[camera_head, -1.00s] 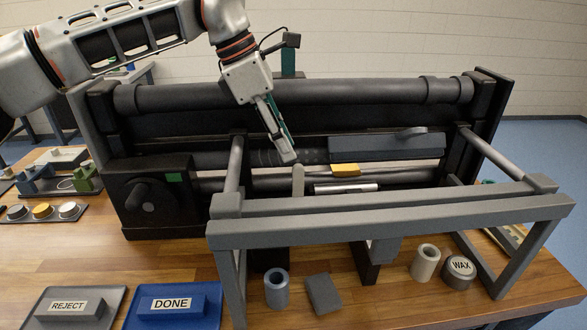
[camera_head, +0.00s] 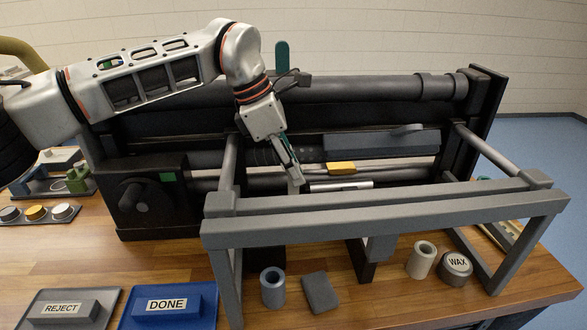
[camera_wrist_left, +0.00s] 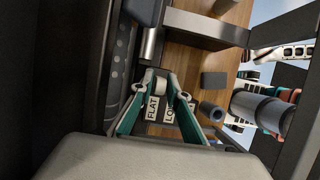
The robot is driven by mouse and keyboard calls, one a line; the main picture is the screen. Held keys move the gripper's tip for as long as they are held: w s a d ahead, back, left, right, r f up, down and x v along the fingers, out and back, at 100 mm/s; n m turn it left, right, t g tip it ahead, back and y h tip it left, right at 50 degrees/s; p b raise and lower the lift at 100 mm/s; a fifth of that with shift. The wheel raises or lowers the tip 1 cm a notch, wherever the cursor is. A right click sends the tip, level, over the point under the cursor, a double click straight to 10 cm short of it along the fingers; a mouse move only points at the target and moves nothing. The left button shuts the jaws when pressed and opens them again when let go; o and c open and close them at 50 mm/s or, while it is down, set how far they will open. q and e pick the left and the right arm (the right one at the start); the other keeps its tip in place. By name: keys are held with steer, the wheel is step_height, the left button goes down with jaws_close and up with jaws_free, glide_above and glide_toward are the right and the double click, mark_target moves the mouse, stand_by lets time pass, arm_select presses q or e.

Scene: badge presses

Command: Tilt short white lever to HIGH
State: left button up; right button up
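The short white lever stands on the front of the dark press (camera_head: 250,125). In the head view it is hidden at the fingers of my left gripper (camera_head: 295,178), which reaches down to it from above. In the left wrist view the pale top of the lever (camera_wrist_left: 160,86) shows between the fingertips of my left gripper (camera_wrist_left: 161,78). The fingers are apart, one on each side of it; I cannot tell whether they touch it. Beside it are a FLAT label (camera_wrist_left: 153,108) and a partly hidden label starting with LO (camera_wrist_left: 169,114).
A grey frame (camera_head: 380,212) crosses in front of the lever. A yellow block (camera_head: 341,168) sits to the right of my fingers. On the table are a blue-grey tube (camera_head: 272,288), a grey block (camera_head: 320,292), a pale tube (camera_head: 421,260), a WAX pot (camera_head: 456,268) and a DONE tray (camera_head: 170,322).

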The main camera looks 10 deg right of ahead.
arm_select(q)
jaws_close()
